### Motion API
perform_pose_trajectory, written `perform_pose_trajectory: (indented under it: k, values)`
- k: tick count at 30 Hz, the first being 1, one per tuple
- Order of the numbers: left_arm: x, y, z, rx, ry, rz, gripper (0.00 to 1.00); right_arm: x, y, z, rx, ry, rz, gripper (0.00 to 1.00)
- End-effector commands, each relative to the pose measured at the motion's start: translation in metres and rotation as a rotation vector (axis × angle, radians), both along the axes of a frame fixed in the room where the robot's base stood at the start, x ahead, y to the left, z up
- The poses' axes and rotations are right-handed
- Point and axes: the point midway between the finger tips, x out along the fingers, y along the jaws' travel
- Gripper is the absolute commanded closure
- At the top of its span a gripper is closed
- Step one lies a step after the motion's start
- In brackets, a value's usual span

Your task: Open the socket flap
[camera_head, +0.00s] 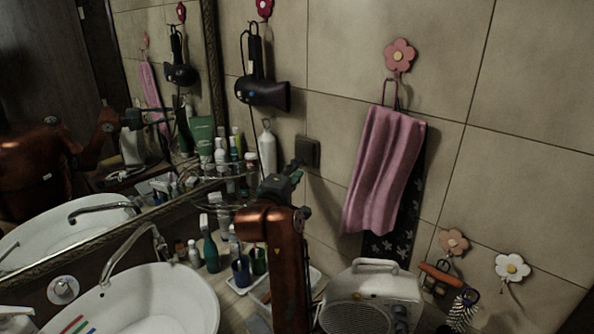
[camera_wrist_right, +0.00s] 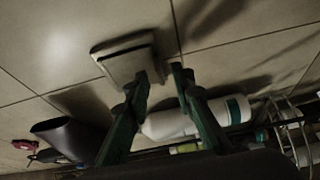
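The dark square socket (camera_head: 309,152) is on the tiled wall, below the hair dryer and left of the pink towel. In the right wrist view the socket (camera_wrist_right: 124,60) sits above my fingers, and its flap looks like a plate along its front; I cannot tell whether it is lifted. My right gripper (camera_head: 297,166) is just at the lower left of the socket. In the right wrist view its two green fingers (camera_wrist_right: 161,78) are apart with nothing between them. One fingertip is very near the socket's edge; contact is unclear. My left gripper is not in view.
A white bottle (camera_head: 267,152) stands close to the left of my right gripper. A hair dryer (camera_head: 262,93) hangs above, and a pink towel (camera_head: 385,170) hangs to the right. A mirror (camera_head: 150,110) fills the left.

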Motion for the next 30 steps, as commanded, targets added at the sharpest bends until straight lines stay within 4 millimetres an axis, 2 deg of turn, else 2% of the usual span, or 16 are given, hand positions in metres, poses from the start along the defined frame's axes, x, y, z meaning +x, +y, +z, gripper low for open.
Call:
perform_pose_trajectory:
  k: [9,19,30]
  values:
    - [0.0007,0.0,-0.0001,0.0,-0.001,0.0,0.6,0.0039,-0.0018,-0.0007,0.0,0.001,0.0,0.78]
    - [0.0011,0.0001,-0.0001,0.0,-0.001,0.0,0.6,0.0037,-0.002,-0.0007,0.001,0.001,0.0,1.0]
    - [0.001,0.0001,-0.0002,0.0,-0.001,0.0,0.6,0.0038,-0.002,-0.0011,0.001,0.002,-0.001,1.0]
